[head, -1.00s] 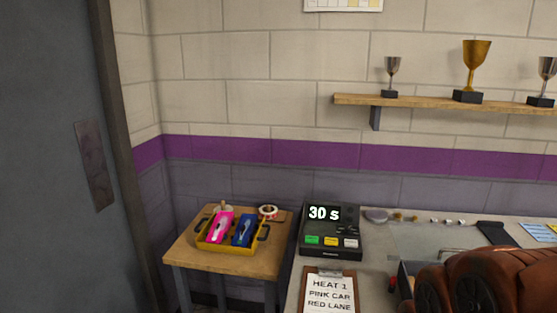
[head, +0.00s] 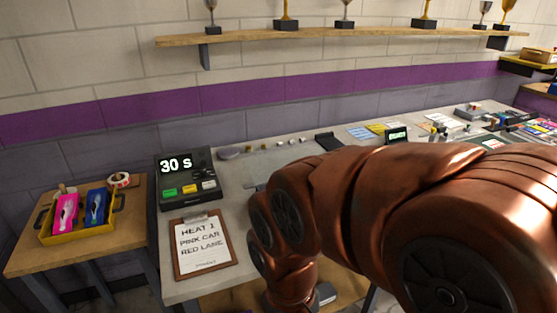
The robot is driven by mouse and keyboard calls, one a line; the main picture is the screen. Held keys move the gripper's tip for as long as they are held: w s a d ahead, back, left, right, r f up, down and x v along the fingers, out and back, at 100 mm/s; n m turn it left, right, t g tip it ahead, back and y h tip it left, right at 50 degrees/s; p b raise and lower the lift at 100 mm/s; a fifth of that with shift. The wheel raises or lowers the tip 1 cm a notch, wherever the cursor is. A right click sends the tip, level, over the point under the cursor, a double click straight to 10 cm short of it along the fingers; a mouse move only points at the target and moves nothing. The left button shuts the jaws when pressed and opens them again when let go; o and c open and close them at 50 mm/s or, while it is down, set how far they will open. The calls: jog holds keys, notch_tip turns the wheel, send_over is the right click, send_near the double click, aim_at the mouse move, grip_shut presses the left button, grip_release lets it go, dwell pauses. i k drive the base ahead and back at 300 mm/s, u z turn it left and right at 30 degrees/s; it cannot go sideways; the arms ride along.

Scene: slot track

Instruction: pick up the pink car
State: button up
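The pink car (head: 66,213) lies in a yellow tray (head: 77,239) on a small wooden table at the left of the head view. A blue car (head: 97,206) lies beside it in the same tray, to its right. My copper-coloured arm fills the lower right of the view, well to the right of the tray. My gripper is not visible.
The wooden side table (head: 125,235) also holds a roll of tape (head: 119,180). A grey workbench stands to its right with a timer (head: 187,178) reading 30 s and a clipboard (head: 204,246). A trophy shelf (head: 330,34) runs along the wall.

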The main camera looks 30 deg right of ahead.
aim_at(66, 214)
jog(key=u, duration=0.4)
jog(key=i, duration=0.7)
jog(key=u, duration=0.1)
